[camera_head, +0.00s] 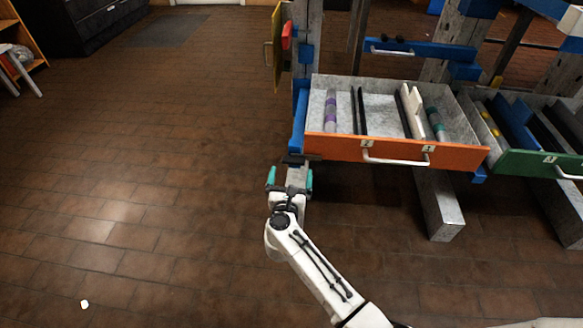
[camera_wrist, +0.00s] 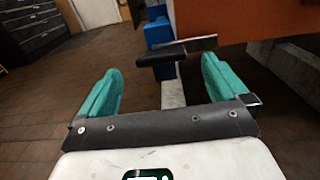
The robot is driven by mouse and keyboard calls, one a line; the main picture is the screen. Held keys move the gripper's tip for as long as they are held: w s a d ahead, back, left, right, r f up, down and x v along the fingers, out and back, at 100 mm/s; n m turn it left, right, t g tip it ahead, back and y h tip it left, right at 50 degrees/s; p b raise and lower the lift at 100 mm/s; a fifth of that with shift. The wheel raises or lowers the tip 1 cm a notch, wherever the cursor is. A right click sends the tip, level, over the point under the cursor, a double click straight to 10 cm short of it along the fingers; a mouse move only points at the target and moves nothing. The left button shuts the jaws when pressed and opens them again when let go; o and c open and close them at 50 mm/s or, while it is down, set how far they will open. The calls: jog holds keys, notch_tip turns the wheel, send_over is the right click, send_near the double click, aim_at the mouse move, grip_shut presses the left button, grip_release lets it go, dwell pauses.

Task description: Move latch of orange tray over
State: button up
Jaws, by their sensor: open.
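The orange tray (camera_head: 335,149) is a drawer pulled out of the rack, with a white handle (camera_head: 392,161) on its front. Its orange front also fills the upper right of the wrist view (camera_wrist: 250,18). The latch is a small dark bar (camera_head: 296,160) at the tray's lower left corner. In the wrist view the latch (camera_wrist: 165,57) shows a dark grip and a thin plate reaching right across the orange edge. My gripper (camera_head: 290,177) is open just in front of the latch. Its teal fingers (camera_wrist: 161,70) stand on either side of the grip, apparently not touching it.
A green tray (camera_head: 540,164) stands pulled out at the right. A blue post (camera_head: 299,122) rises behind the latch, and a yellow panel (camera_head: 277,50) stands above. A grey beam (camera_head: 438,205) juts out below the orange tray.

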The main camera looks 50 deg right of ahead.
aim_at(293, 163)
jog(key=shift+b+x, duration=0.65)
jog(key=shift+x, duration=1.8)
jog(key=shift+c, duration=0.5)
jog(key=shift+r, duration=0.1)
jog(key=c, duration=1.4)
